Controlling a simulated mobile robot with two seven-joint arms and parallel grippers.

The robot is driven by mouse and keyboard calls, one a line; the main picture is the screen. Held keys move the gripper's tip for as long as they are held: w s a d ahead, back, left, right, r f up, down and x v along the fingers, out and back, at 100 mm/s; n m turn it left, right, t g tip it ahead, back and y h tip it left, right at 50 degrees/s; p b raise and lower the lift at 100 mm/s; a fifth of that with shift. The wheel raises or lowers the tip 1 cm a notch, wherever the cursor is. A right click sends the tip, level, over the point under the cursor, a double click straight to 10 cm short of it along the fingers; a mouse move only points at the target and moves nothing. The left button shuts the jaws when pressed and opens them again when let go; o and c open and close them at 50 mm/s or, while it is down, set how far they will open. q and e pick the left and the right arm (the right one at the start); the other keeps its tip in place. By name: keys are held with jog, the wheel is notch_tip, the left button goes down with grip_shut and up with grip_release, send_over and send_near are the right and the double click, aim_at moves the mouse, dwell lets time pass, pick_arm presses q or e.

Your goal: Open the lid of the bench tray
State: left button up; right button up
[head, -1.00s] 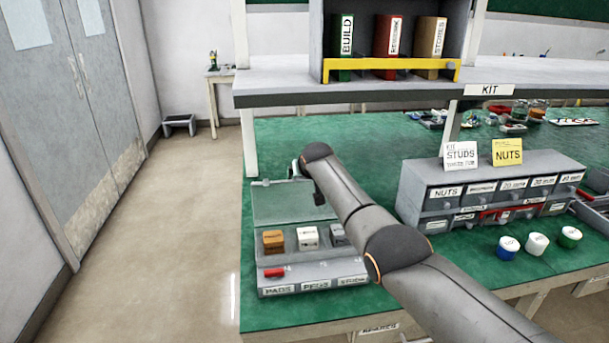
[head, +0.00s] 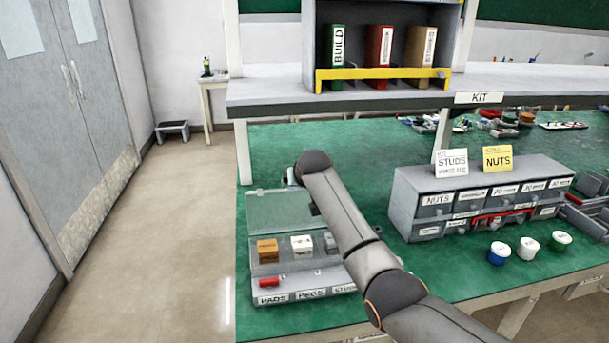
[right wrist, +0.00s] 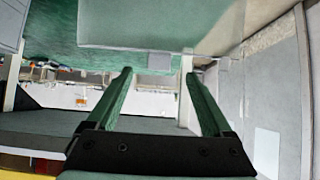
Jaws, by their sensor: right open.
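My left gripper is out of view.
A grey drawer unit (head: 405,208) with STUDS and NUTS cards stands to the right, with several small capped jars in front. A shelf (head: 350,94) with binders spans above the bench. Green bench surface behind the tray is clear.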

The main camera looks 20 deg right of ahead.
jog(key=v, duration=0.8)
jog(key=shift+r, duration=0.1)
jog(key=shift+c, duration=0.2)
